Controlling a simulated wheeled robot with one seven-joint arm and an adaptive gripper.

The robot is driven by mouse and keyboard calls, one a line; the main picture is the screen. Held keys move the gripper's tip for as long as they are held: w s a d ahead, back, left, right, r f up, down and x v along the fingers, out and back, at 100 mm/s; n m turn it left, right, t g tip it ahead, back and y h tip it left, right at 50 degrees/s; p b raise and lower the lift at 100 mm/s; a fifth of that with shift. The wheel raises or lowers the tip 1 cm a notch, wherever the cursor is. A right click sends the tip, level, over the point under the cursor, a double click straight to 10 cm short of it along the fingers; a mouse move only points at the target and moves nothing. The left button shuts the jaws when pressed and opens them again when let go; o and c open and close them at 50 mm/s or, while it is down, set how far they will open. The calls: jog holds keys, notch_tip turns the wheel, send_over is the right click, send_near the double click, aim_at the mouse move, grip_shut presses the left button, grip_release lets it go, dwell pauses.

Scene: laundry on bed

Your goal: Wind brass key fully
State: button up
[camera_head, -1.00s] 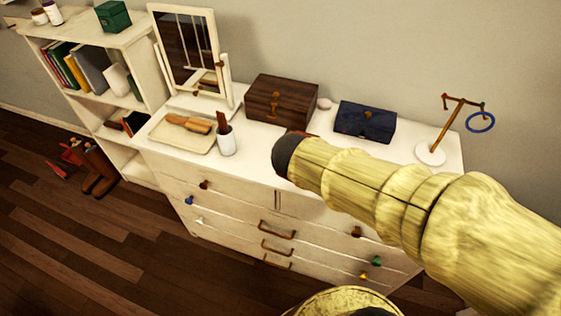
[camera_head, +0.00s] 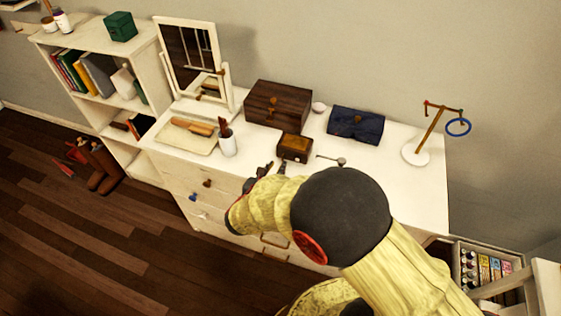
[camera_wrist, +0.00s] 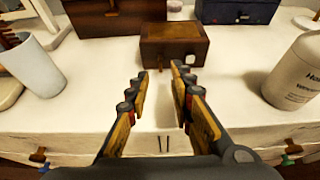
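A small brown wooden box (camera_head: 295,147) stands near the front of the white dresser top. In the wrist view the box (camera_wrist: 174,47) is straight ahead, with a small brassy spot on its front. I cannot clearly make out the brass key in either view. My gripper (camera_head: 275,168) is in front of the box, at the dresser's front edge. In the wrist view my gripper (camera_wrist: 159,75) is open and empty, its fingers pointing toward the box, which lies beyond the fingertips and a little right of centre.
A white bottle (camera_wrist: 298,72) stands right of my fingers. A white cup (camera_head: 228,144) is to the left. Behind are a large wooden chest (camera_head: 290,105), a dark blue box (camera_head: 355,126) and a stand with a blue ring (camera_head: 458,127). A filled compartment (camera_head: 488,270) is at lower right.

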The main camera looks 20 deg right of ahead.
aim_at(283, 157)
jog(key=b+x, duration=0.1)
jog(key=x, duration=0.4)
jog(key=shift+d+f, duration=0.1)
jog(key=shift+w, duration=0.1)
jog(key=c, duration=0.3)
grip_shut()
